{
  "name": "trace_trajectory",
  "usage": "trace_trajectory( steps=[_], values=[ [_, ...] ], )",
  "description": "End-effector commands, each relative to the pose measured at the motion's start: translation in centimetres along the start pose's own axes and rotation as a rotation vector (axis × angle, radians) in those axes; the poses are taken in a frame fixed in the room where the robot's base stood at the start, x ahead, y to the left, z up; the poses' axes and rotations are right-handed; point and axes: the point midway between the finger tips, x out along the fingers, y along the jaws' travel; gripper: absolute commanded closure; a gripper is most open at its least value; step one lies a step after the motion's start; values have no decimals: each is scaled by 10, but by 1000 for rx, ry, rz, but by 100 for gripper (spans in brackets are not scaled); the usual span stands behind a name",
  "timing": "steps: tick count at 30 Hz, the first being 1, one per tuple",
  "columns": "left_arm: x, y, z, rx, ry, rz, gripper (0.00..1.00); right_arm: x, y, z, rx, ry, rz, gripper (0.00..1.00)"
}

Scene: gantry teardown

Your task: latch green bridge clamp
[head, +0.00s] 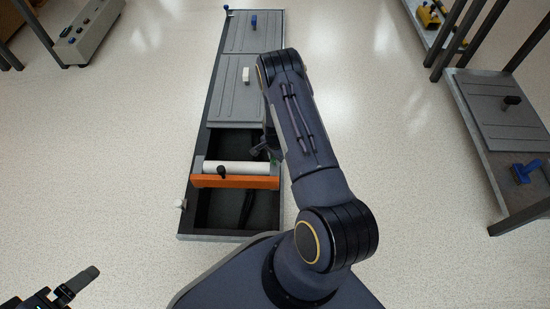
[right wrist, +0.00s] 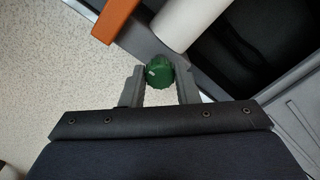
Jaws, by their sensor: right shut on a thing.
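The green bridge clamp shows as a ribbed green knob (right wrist: 160,72) between the fingers of my right gripper (right wrist: 160,84) in the right wrist view. The fingers are shut on it. In the head view only a little green of the clamp (head: 274,161) shows at the right end of the bridge, beside my right gripper (head: 265,150), which my arm partly hides. The bridge has an orange bar (head: 235,182) and a white roller (head: 236,167) across the trough. My left gripper (head: 75,284) is partly in view at the lower left, away from the bridge; its opening is unclear.
The long dark trough (head: 223,215) has grey covers (head: 238,85) on its far part, with a white handle and a blue knob. A shelf (head: 510,150) with a blue handled item (head: 525,172) stands at the right. A grey box (head: 90,30) lies at the far left. The left floor is clear.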

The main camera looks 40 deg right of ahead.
Motion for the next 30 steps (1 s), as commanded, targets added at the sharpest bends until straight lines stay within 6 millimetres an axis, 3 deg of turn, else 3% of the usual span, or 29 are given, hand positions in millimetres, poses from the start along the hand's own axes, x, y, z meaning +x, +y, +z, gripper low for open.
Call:
trace_trajectory(
  steps=[9,10,15,24,30],
  values=[
    [0,0,0,0,0,0,11,0,0,0,4,0,0,95],
    [0,0,0,0,0,0,11,0,0,0,4,0,0,71],
    [0,0,0,0,0,0,11,0,0,0,3,0,0,50],
    [-2,1,-1,0,0,0,11,-3,0,0,2,0,0,50],
    [-14,6,-7,0,0,0,11,-34,-1,0,2,1,-2,50]
  ],
)
